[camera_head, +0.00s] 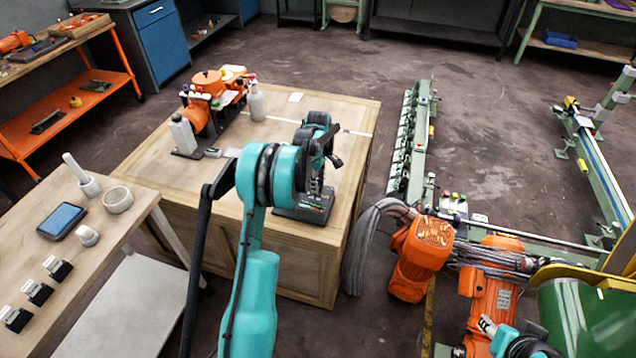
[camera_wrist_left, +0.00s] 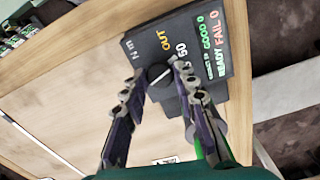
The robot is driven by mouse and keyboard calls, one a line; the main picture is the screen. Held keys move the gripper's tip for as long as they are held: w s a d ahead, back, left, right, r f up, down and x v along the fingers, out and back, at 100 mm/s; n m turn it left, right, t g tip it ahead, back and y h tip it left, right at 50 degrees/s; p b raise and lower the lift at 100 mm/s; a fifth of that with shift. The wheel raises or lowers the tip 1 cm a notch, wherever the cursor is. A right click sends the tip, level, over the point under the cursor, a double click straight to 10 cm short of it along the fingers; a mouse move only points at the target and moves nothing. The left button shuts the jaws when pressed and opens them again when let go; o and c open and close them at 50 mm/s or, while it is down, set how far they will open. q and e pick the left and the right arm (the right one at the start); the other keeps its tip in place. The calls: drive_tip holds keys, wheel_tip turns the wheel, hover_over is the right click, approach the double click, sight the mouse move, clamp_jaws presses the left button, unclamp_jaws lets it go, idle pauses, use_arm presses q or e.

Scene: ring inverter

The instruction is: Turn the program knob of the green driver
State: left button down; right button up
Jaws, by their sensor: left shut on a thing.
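The dark driver unit (camera_head: 300,212) stands on the wooden crate, with green and red marks on its face. In the left wrist view its panel (camera_wrist_left: 208,35) shows lettering such as OUT, 50, READY, GOOD 0 and FAIL 0. The program knob (camera_wrist_left: 159,74) is a small dark round knob with a pale line, near the panel's edge. My left gripper (camera_wrist_left: 160,72) has its fingertips on either side of the knob and is shut on it. In the head view my left gripper (camera_head: 317,182) points down over the unit, and the knob is hidden there.
The wooden crate (camera_head: 285,262) also bears an orange machine (camera_head: 203,118), and bottles stand beside it. A side table (camera_head: 30,222) at left holds a tablet (camera_head: 61,221) and small parts.

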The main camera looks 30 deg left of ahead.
use_arm(q)
drive_tip(key=shift+m, duration=0.5)
drive_tip(key=m, duration=0.2)
drive_tip(key=shift+m+p, duration=0.4)
drive_tip(key=m, duration=0.3)
drive_tip(key=shift+m, duration=0.4)
drive_tip(key=m+p, duration=0.1)
drive_tip(key=m, duration=0.3)
drive_tip(key=shift+m, duration=2.1)
drive_tip(key=c, duration=1.2)
unclamp_jaws()
